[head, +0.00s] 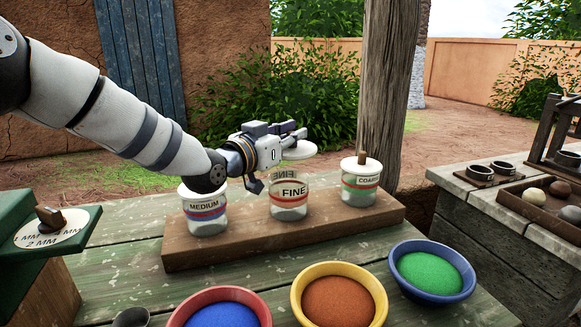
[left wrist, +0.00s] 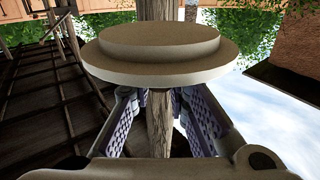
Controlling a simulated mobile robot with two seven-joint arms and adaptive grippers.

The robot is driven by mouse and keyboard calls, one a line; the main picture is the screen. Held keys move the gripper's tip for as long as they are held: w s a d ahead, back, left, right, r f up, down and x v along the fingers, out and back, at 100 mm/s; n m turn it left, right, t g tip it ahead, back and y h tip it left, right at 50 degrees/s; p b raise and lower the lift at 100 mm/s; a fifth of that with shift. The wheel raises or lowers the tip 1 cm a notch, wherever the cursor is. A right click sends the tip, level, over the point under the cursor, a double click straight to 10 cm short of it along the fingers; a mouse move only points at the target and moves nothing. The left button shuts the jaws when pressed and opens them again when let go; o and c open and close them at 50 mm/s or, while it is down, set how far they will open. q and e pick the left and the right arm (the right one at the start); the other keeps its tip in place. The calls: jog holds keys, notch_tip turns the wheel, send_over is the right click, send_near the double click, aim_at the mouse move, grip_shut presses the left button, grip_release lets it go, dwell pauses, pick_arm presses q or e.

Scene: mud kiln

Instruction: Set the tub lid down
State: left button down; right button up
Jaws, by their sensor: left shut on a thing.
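My left gripper (head: 298,133) is shut on the pale round tub lid (head: 299,151) and holds it in the air. In the head view the lid shows just above and slightly right of the clear FINE tub (head: 289,203), apart from it. The FINE tub is open at the top. In the left wrist view the stepped lid (left wrist: 160,58) fills the upper middle, beyond the two finger pads (left wrist: 160,122); the exact grip contact is hidden. My right gripper is in neither view.
The MEDIUM tub (head: 206,217), its top partly hidden by my arm, and the COARSE tub (head: 360,188) with a brown knob flank the FINE tub on a wooden board (head: 235,249). Bowls of blue (head: 221,315), orange (head: 338,302) and green (head: 430,273) powder stand in front. A post (head: 387,90) rises behind.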

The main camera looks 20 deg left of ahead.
aim_at(289, 150)
pick_arm(q)
jog(key=w+f, duration=0.1)
jog(key=w+a+f, duration=0.1)
jog(key=f, duration=0.1)
jog(key=w+f, duration=0.1)
jog(key=shift+a+f+b, duration=0.2)
jog(key=shift+f+b, duration=0.15)
jog(key=shift+f, duration=0.05)
jog(key=shift+w+a+f, duration=0.1)
jog(key=shift+w+f, duration=0.05)
jog(key=shift+f, duration=0.6)
jog(key=shift+w+a+f, duration=0.1)
jog(key=shift+f, duration=0.6)
jog(key=shift+f, duration=0.1)
jog(key=c, duration=1.5)
grip_release()
jog(key=shift+c, duration=0.2)
